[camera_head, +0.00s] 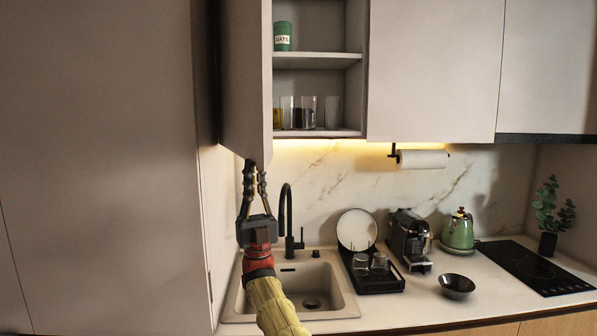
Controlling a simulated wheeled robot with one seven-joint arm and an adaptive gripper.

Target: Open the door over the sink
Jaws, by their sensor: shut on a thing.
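The cabinet door over the sink (243,85) is swung open to the left, and the shelves behind it show. My gripper (256,169) is raised above the sink, with its fingertips shut on the lower edge of this door near its free front corner. The exact contact is small and partly hidden. The cabinet (318,62) holds a green canister (283,36) on the upper shelf and several glasses (309,112) on the lower one. The sink (335,290) lies below, partly hidden by my arm.
A black faucet (287,215) stands just right of my gripper. A drying rack (378,281) with a plate and glasses, a coffee machine (410,238), a green kettle (457,232) and a dark bowl (457,285) stand on the counter. A tall panel (100,170) fills the left.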

